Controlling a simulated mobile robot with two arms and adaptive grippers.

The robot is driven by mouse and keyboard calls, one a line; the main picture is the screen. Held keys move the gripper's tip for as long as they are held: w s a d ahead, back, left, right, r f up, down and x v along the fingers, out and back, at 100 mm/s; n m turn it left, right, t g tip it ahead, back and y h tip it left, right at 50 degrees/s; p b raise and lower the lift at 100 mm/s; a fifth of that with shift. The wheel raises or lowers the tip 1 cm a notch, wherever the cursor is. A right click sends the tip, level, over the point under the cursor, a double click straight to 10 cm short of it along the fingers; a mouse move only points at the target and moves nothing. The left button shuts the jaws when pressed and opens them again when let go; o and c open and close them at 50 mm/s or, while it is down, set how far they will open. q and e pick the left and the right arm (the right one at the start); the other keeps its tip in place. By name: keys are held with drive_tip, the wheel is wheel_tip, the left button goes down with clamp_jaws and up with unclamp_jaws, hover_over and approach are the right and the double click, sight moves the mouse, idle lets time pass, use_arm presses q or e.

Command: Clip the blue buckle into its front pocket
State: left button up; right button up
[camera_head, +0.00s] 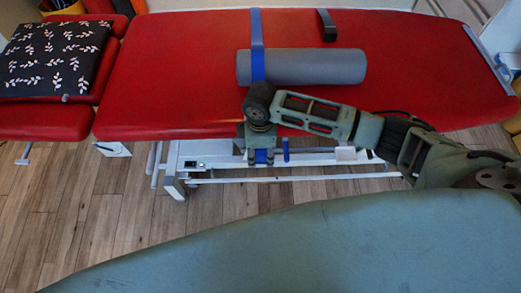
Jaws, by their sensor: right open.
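A blue strap (257,45) runs over a grey roll (315,67) on the red treatment table (180,80) and down toward its front edge. A small blue piece (262,156), perhaps the blue buckle, shows below the edge at my right gripper. My right gripper (261,150) points down in front of the table's near edge and is open, with the blue piece showing between its fingers. The gripper partly hides this piece, and I cannot tell whether they touch. I cannot clearly make out the front pocket. My left gripper is not in view.
A short blue upright piece (286,150) stands just right of the gripper. The table's white frame (230,173) lies below. A patterned black cushion (55,57) lies at the left.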

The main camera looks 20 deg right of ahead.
wheel_tip(320, 180, up, 12)
idle(0.5)
idle(0.4)
